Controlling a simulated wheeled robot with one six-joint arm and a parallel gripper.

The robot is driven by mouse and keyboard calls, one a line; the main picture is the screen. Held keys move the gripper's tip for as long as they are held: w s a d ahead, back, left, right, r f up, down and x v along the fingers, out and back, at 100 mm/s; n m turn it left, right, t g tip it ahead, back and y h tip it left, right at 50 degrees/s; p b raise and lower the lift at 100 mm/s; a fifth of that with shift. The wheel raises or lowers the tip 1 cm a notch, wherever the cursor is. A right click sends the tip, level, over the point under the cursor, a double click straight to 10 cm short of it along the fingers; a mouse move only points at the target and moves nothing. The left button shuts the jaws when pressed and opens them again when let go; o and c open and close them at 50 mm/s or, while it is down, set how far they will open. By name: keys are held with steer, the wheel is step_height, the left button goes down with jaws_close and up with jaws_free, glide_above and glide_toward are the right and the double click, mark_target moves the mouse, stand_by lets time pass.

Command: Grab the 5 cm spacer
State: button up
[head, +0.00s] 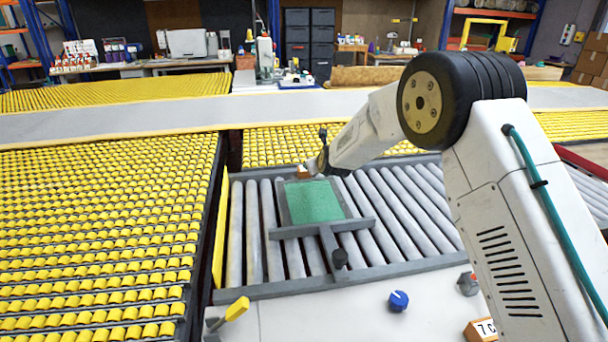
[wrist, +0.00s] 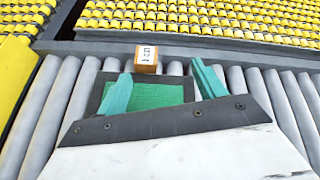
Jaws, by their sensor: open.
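A small wooden block with a white label (wrist: 147,58), apparently the 5 cm spacer, lies at the far edge of the grey rollers in the wrist view. Its label looks upside down and is small, so the digit is hard to read. In the head view the block (head: 303,171) shows just beyond the green pad. My gripper (wrist: 162,72) has two teal fingers spread apart with nothing between them. The block is beyond the fingertips, nearer the left one, and appears apart from them. In the head view my gripper (head: 317,164) is small and mostly hidden by my arm.
A green pad (head: 314,201) on a grey frame sits on the roller bed (head: 400,210). Another block labelled 7 C (head: 481,329), a blue knob (head: 398,300) and a yellow-handled lever (head: 237,309) are on the near white surface. Yellow roller beds (head: 100,230) lie left and behind.

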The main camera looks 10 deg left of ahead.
mark_target(304, 173)
steer(key=w+a+f+m, duration=0.1)
steer(key=f, duration=0.1)
steer(key=w+a+f+m, duration=0.1)
steer(key=f, duration=0.1)
steer(key=w+a+f+m+t, duration=0.1)
steer(key=a+f, duration=0.1)
steer(key=f, duration=0.1)
steer(key=shift+w, duration=0.35)
steer(key=shift+x, duration=2.95)
steer(key=shift+r, duration=0.25)
steer(key=c, duration=1.1)
steer(key=shift+r, duration=0.1)
steer(key=shift+c, duration=0.2)
